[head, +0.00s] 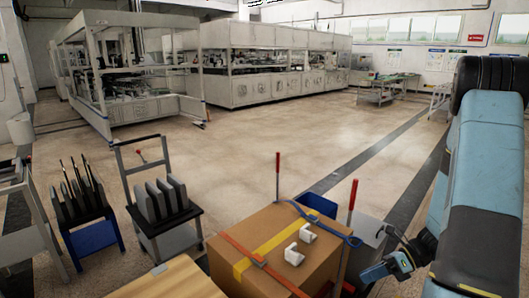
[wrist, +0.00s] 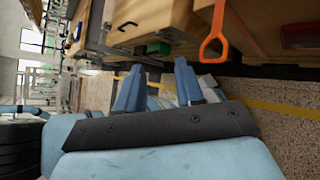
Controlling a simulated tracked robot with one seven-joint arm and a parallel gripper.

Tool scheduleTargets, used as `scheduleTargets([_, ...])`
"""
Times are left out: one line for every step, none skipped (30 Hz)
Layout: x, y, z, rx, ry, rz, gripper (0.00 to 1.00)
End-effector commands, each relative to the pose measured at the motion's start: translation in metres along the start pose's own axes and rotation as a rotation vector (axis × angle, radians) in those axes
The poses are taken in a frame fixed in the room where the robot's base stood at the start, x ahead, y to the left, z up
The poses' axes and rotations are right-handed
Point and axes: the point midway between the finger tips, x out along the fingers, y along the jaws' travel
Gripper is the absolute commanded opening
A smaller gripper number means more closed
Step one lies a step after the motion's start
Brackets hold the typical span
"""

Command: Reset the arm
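My gripper (wrist: 158,76) shows in the wrist view as two blue fingers with a clear gap between them. It is open, and nothing is held between the fingers. My light-blue arm fills the right side of the head view, folded down beside the large cardboard box.
The cardboard box (head: 275,252) with straps and two white brackets (head: 296,246) stands close in front. Carts with dark panels (head: 160,203) stand at left. An orange handle (wrist: 215,35) hangs near my gripper in the wrist view. The middle floor is clear.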

Motion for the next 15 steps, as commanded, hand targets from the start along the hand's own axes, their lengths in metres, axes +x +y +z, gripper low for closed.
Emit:
scheduleTargets([-0.003,0.008,0.009,-0.062,0.033,-0.007,0.37])
scheduleTargets([-0.004,0.012,0.014,-0.099,0.053,-0.009,0.37])
scheduleTargets([-0.006,0.018,0.019,-0.146,0.079,-0.013,0.37])
scheduleTargets([-0.008,0.023,0.023,-0.183,0.100,-0.016,0.37])
scheduleTargets([-0.009,0.027,0.027,-0.220,0.121,-0.018,0.37])
scheduleTargets([-0.011,0.033,0.032,-0.268,0.146,-0.021,0.37])
scheduleTargets([-0.012,0.038,0.035,-0.304,0.167,-0.022,0.37])
scheduleTargets([-0.013,0.043,0.039,-0.340,0.186,-0.024,0.37])
scheduleTargets([-0.015,0.049,0.044,-0.388,0.214,-0.026,0.37])
scheduleTargets([-0.016,0.053,0.047,-0.424,0.234,-0.029,0.37])
scheduleTargets([-0.017,0.058,0.050,-0.461,0.255,-0.030,0.37])
scheduleTargets([-0.019,0.064,0.055,-0.509,0.282,-0.032,0.37])
scheduleTargets([-0.020,0.069,0.058,-0.546,0.302,-0.034,0.37])
scheduleTargets([-0.021,0.074,0.061,-0.581,0.322,-0.035,0.37])
scheduleTargets([-0.023,0.080,0.065,-0.630,0.351,-0.036,0.37])
